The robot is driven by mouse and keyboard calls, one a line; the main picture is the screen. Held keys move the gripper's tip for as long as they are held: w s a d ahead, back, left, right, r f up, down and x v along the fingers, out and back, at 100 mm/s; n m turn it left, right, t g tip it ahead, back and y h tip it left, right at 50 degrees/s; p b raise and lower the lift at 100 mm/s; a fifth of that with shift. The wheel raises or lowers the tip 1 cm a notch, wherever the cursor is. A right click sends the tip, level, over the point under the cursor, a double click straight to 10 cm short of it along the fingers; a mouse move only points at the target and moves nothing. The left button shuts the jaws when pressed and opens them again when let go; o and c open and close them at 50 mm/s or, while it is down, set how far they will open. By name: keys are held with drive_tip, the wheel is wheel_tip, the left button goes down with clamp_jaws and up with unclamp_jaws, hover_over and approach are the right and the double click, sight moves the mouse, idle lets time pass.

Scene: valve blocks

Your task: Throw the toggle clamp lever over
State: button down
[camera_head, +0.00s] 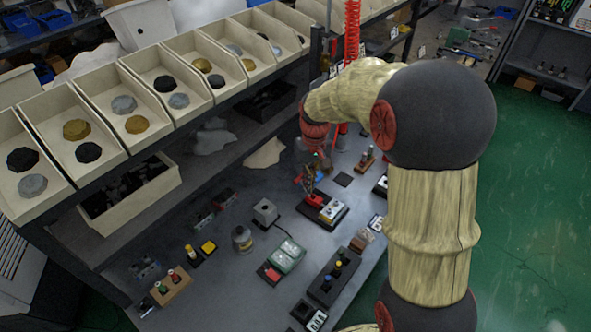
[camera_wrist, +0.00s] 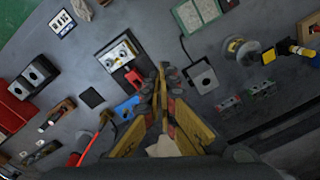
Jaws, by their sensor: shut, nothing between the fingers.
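A black fixture plate (camera_head: 341,222) holds a pale block with yellow parts (camera_head: 330,211). A red piece (camera_head: 314,200) sits at its edge. In the wrist view the plate, block (camera_wrist: 119,54) and red piece (camera_wrist: 134,77) lie just left of my fingertips. A blue part (camera_wrist: 127,108) lies beside them, with a red bar (camera_wrist: 84,149) rising near the camera at lower left. I cannot tell for sure which red part is the clamp lever. My gripper (camera_wrist: 163,82) is shut and empty, pointing down over the bench; whether it touches anything is unclear.
A grey box (camera_head: 265,212), a round can (camera_head: 242,239) and a green tray (camera_head: 288,256) stand to the left on the bench. A dark block with knobs (camera_head: 334,277) is nearer. Shelf bins (camera_head: 150,85) overhang the back. A dark pad (camera_wrist: 92,97) lies flat left of the fixture.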

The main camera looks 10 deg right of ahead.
sight(296, 183)
drive_tip(key=w+f+n, duration=0.1)
drive_tip(key=w+f, duration=0.2)
drive_tip(key=w, duration=0.1)
drive_tip(key=w+f, duration=0.4)
drive_tip(key=w, duration=0.1)
drive_tip(key=w+f+n, duration=0.1)
drive_tip(key=w+f, duration=0.2)
drive_tip(key=w, duration=0.2)
drive_tip(key=shift+a+f+n+p, duration=0.2)
drive_tip(key=shift+f+n+p, duration=0.1)
drive_tip(key=w+r+n+t, duration=0.1)
drive_tip(key=w+r+n, duration=0.2)
drive_tip(key=w, duration=0.4)
drive_tip(key=shift+w+a+n+y, duration=0.2)
drive_tip(key=shift+n+y, duration=0.1)
